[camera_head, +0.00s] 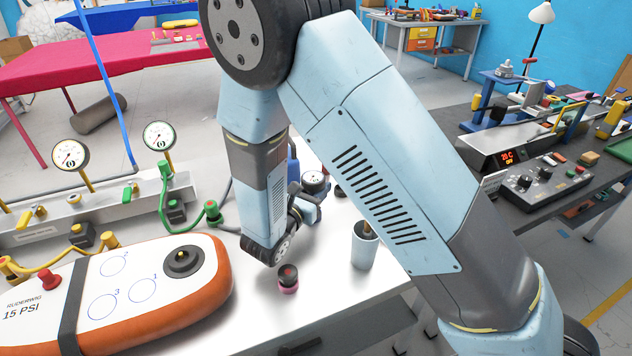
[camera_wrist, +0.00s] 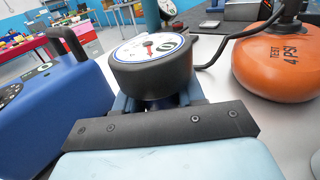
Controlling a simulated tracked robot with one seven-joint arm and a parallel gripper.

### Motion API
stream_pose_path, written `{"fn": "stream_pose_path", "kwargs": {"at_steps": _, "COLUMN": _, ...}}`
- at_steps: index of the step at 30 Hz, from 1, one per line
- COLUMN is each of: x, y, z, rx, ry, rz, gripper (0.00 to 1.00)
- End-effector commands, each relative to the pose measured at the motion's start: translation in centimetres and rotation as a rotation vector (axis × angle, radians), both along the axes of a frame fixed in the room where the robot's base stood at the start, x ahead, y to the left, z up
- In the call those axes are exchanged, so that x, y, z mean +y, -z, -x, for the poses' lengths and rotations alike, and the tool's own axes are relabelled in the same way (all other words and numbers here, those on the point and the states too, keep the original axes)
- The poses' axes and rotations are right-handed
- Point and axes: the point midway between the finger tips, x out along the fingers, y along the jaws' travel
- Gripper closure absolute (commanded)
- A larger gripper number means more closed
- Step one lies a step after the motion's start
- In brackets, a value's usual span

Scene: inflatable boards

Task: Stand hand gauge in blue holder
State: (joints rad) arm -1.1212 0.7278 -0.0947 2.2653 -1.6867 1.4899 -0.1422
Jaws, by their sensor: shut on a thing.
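My gripper (camera_head: 304,199) is shut on the hand gauge (camera_head: 315,181), a round black-bodied gauge with a white dial. In the wrist view the gauge (camera_wrist: 152,66) sits between my fingers with its dial facing up toward the camera. In the head view my arm partly covers the gauge and the area behind it. A blue body (camera_wrist: 55,115) stands close on the left in the wrist view, and a little blue (camera_head: 293,166) shows behind my wrist in the head view. I cannot tell whether either is the blue holder.
A pale cup (camera_head: 364,250) with a stick in it stands near the table's right edge. A small black and pink piece (camera_head: 288,279) lies below my wrist. An orange-edged board (camera_head: 165,290) fills the left front. An orange test body (camera_wrist: 280,62) stands right in the wrist view.

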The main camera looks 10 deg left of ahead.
Motion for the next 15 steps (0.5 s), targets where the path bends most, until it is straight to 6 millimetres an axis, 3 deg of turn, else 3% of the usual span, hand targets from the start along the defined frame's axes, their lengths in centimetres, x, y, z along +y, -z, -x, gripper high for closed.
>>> {"fn": "stream_pose_path", "kwargs": {"at_steps": 15, "x": 0.0, "y": 1.5, "z": 0.0, "rx": 0.000, "ry": 0.000, "rz": -0.001, "gripper": 0.96}}
